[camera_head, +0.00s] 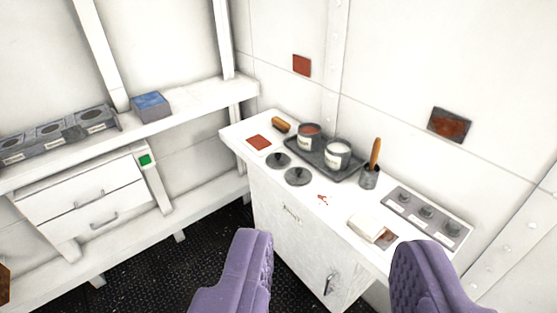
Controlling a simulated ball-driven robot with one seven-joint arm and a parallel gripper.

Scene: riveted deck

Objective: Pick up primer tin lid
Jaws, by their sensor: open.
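Two round dark grey lids with small knobs lie flat on the white cabinet top (330,198), left of the tins. One lid (279,159) is farther back; the other lid (299,177) is nearer. I cannot tell which is the primer tin's. Two open tins stand in a dark tray (318,168): one tin (308,143) shows red-brown contents, the other tin (337,160) pale grey. My gripper (332,244) is open and empty, its purple fingers at the bottom of the picture, apart from the lids.
A brush (375,152) stands in a grey cup (369,179) right of the tray. A white block (366,227) and a grey knobbed panel (426,215) sit farther right. A wooden-handled item (281,125) and red swatch card (259,143) lie behind the lids.

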